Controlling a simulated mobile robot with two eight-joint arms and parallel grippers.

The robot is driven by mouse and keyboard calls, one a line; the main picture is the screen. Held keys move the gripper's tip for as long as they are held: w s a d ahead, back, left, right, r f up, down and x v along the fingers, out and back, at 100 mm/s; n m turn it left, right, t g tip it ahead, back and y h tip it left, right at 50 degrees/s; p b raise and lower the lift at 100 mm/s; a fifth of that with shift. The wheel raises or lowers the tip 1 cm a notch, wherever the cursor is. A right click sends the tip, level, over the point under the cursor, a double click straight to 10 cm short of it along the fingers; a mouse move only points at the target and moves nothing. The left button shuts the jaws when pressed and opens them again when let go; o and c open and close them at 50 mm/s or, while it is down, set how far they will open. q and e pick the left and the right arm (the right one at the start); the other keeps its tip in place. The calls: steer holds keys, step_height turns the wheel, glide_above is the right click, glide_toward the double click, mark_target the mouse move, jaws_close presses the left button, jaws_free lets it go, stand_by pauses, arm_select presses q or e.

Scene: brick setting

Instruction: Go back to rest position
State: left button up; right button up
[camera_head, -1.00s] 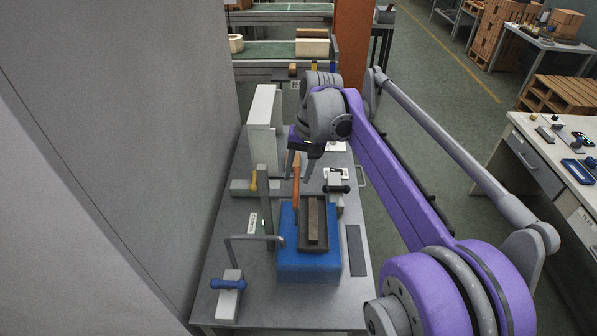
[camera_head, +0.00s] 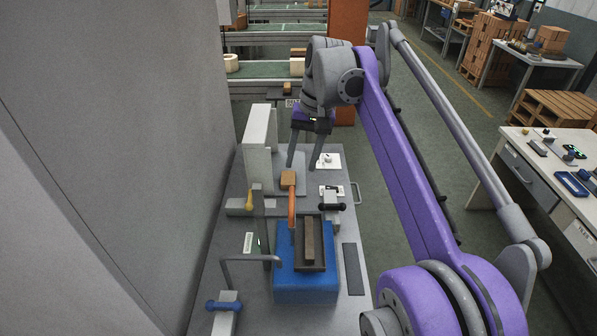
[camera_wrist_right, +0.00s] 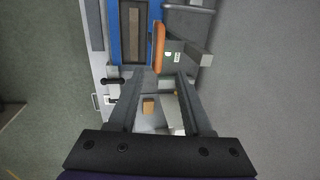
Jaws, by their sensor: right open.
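My right gripper (camera_head: 302,165) is open and empty. It hangs above the far part of the grey workbench (camera_head: 235,268), clear of the blue fixture (camera_head: 305,290). Its two fingers also show in the right wrist view (camera_wrist_right: 158,130), with nothing between them touching the pads. The fixture bears a dark tray (camera_head: 297,262) with a brown bar (camera_head: 309,243) in it. An orange handle (camera_head: 292,211) stands at the fixture's left side, and a small tan block (camera_head: 288,178) shows just beyond it. My left gripper is out of view.
A white upright box (camera_head: 257,140) stands at the bench's back left. A toggle clamp with a black handle (camera_head: 332,206) sits right of the tray. A grey wall closes the left side. A white table (camera_head: 520,150) stands at the right, with open floor between.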

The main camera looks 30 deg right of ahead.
steer(key=shift+r, duration=0.3)
steer(key=s+a+f+n+t, duration=0.1)
steer(key=s+a+f+n, duration=0.1)
steer(key=s+a+f, duration=0.2)
steer(key=s+a+f+n+t+h, duration=0.1)
steer(key=s+a+f, duration=0.3)
steer(key=f, duration=0.7)
steer(key=s+a+f+n+t, duration=0.3)
steer(key=s+a+f, duration=0.2)
steer(key=s+f, duration=0.2)
steer(key=shift+s+f+h, duration=0.4)
steer(key=shift+f, duration=0.3)
steer(key=shift+d, duration=0.15)
